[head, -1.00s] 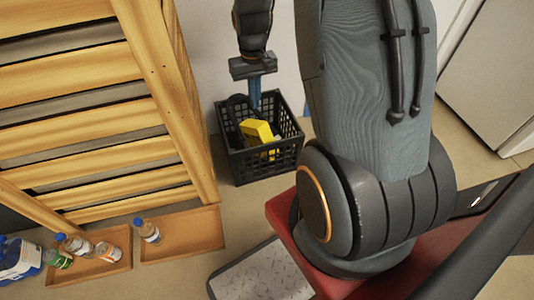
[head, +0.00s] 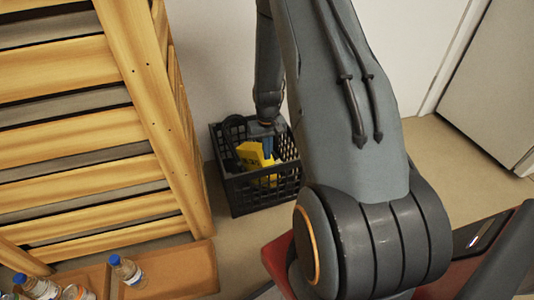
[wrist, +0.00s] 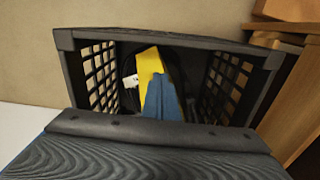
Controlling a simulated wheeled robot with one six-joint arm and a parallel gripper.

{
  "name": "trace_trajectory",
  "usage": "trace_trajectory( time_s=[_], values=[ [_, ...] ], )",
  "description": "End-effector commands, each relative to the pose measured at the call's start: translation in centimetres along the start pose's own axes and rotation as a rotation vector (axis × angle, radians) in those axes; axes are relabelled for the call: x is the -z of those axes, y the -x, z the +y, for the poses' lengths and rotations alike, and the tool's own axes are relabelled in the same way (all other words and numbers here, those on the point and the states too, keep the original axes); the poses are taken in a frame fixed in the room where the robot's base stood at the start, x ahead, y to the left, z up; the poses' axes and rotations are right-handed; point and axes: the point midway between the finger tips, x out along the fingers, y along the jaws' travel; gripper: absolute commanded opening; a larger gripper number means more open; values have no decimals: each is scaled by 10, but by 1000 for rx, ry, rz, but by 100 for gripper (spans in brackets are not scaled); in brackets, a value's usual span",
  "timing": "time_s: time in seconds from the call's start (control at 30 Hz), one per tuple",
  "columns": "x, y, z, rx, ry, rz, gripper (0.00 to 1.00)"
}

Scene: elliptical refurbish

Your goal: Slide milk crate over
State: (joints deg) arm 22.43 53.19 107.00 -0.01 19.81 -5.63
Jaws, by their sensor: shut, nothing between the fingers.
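The black milk crate (head: 262,192) stands upright on the floor against the wall, just right of the wooden slatted shelf. It holds a yellow item (head: 256,158) and a dark looped thing that I cannot identify. My gripper (head: 268,150) points down into the crate, its blue fingers close beside the yellow item. In the wrist view the crate (wrist: 180,40) surrounds the fingers of my gripper (wrist: 162,85), which are together and empty. The yellow item (wrist: 150,64) is right behind them. Whether the fingers touch it or a crate wall, I cannot tell.
The wooden slatted shelf (head: 150,100) stands close to the crate's left. Shallow wooden trays (head: 185,268) with several bottles lie at lower left. Bare floor (head: 440,150) is open to the crate's right, toward a grey cabinet (head: 500,90).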

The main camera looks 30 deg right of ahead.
Motion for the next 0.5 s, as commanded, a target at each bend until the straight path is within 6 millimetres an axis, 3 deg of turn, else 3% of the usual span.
trace_trajectory(
  time_s=[0.03, 0.3, 0.5],
  values=[
    [0, -15, 0, 0, 0, -2, 0],
    [0, -67, 0, 0, 0, -2, 0],
    [-28, -62, 0, 0, -1, 0, 0]
  ],
)
